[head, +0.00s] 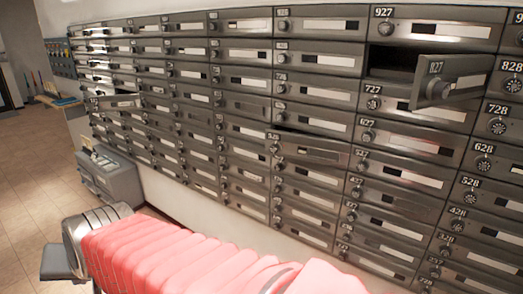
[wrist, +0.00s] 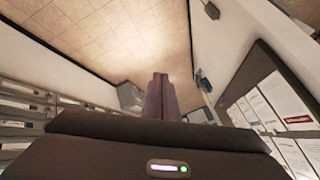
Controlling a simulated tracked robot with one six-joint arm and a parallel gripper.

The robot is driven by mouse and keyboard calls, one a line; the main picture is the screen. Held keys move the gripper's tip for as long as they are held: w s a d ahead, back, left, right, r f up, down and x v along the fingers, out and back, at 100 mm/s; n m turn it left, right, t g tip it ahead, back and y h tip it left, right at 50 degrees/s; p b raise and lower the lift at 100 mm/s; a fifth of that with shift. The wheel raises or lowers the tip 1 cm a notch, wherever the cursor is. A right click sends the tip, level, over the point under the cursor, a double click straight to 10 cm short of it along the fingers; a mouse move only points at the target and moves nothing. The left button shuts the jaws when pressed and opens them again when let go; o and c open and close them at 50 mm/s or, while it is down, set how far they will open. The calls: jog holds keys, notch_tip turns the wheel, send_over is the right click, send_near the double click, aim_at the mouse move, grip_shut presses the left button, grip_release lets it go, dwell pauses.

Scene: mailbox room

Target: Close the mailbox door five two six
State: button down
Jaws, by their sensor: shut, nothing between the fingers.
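The mailbox door five two six (head: 310,150) is in the middle of the head view. It looks slightly ajar, with a dark gap along its top edge; its small number is hard to read. My gripper (wrist: 159,78) shows in the wrist view as two dark fingers together, shut and empty. It points away over the floor and touches no door. In the head view my pink-sleeved arm crosses the bottom, left of and below the door; the fingers cannot be made out there.
Door 827 (head: 452,82) stands wide open at the upper right and sticks out from the wall. Another door (head: 115,101) stands open at the far left. A grey box unit (head: 110,175) stands by the wall at left. The tiled floor (head: 28,200) is clear at left.

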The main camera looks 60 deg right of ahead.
jog(key=w+d+r+m+t+h, duration=0.2)
jog(key=w+d+m, duration=0.5)
jog(key=w, duration=0.1)
jog(key=w+d+m+h, duration=0.35)
jog(key=d+m, duration=0.45)
jog(key=d, duration=0.5)
jog(key=w+d+m+h, duration=0.3)
jog(key=w+d+m, duration=0.2)
jog(key=d+m, duration=0.5)
jog(key=s+d+f+m+g+h, duration=0.1)
jog(key=s+d+m+h, duration=0.2)
jog(key=d, duration=0.6)
jog(key=s+d+f+m+g+h, duration=0.1)
jog(key=s+d+m+h, duration=0.1)
jog(key=d+m, duration=0.5)
jog(key=s+d+f+m+g+h, duration=0.2)
jog(key=s+d+m+g, duration=0.2)
jog(key=d, duration=0.4)
jog(key=s+d+f+m+g+h, duration=0.2)
jog(key=s+d+f+m+g, duration=0.1)
jog(key=s+d+m, duration=0.3)
jog(key=s+d, duration=0.2)
jog(key=s, duration=0.1)
jog(key=shift+d+f+g, duration=0.25)
jog(key=shift+f+g, duration=0.05)
jog(key=shift+g, duration=0.1)
jog(key=shift+d, duration=0.15)
jog(key=d, duration=1.3)
jog(key=shift+w+d, duration=0.2)
jog(key=shift+d, duration=0.15)
